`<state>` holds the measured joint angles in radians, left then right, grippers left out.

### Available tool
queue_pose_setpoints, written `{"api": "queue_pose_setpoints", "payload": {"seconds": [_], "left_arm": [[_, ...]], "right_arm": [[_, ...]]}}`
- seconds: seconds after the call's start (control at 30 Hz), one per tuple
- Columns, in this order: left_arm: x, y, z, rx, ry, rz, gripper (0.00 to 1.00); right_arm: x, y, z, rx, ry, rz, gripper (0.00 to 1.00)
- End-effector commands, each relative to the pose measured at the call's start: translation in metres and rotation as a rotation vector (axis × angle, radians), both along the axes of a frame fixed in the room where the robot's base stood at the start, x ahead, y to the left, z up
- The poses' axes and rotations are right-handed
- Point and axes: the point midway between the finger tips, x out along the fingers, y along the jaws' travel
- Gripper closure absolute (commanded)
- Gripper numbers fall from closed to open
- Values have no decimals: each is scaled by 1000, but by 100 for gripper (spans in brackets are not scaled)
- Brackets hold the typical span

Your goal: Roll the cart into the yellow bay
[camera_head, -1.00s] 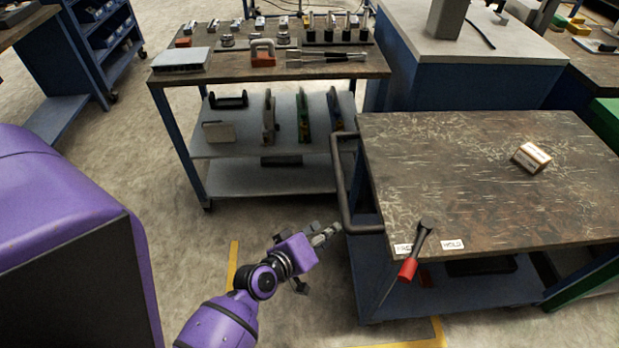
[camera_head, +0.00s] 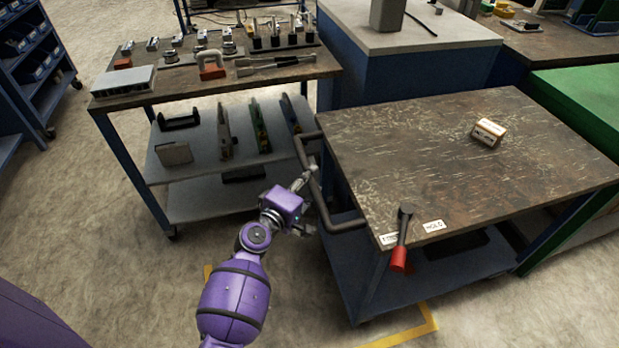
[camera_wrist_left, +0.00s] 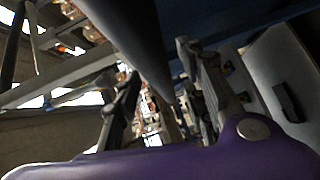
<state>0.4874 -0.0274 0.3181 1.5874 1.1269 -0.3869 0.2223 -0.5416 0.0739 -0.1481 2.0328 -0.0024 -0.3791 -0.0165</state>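The cart has a scratched dark top (camera_head: 400,150), a blue lower shelf and a dark bar handle (camera_head: 313,190) on its left side. A red-handled lever (camera_head: 400,240) sits at its front edge, between two white labels; the right one reads HOLD (camera_head: 434,226). My left gripper (camera_head: 304,205) is at the handle, its fingers apart. In the left wrist view a dark bar (camera_wrist_left: 138,35) runs between the open fingers (camera_wrist_left: 158,80); I cannot tell whether they touch it. Yellow floor tape (camera_head: 405,337) shows by the cart's front; most of the bay is hidden. My right gripper is out of view.
A small labelled box (camera_head: 488,132) lies on the cart top. A tool table (camera_head: 180,80) with shelves stands behind left, close to the handle. A blue cabinet (camera_head: 410,75) stands behind the cart and a green one (camera_head: 590,100) to its right. Bare floor lies at front left.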

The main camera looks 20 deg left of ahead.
Motion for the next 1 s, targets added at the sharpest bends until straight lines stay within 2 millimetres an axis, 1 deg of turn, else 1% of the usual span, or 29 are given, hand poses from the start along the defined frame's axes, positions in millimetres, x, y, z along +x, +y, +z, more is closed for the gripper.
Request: {"api": "queue_pose_setpoints", "payload": {"seconds": [0.03,0.13,0.4,0.47,0.7,1.0], "left_arm": [[5,-1,-1,0,1,-1,61],[11,-2,-2,1,1,-1,61],[12,-2,-3,1,2,0,61],[12,-2,-2,1,1,0,68],[12,-2,-2,1,1,0,99],[12,-2,-2,2,1,0,100]], "right_arm": [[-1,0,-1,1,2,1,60],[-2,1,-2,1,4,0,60],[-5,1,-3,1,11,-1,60],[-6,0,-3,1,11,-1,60],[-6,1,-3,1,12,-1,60],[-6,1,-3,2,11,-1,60]]}}
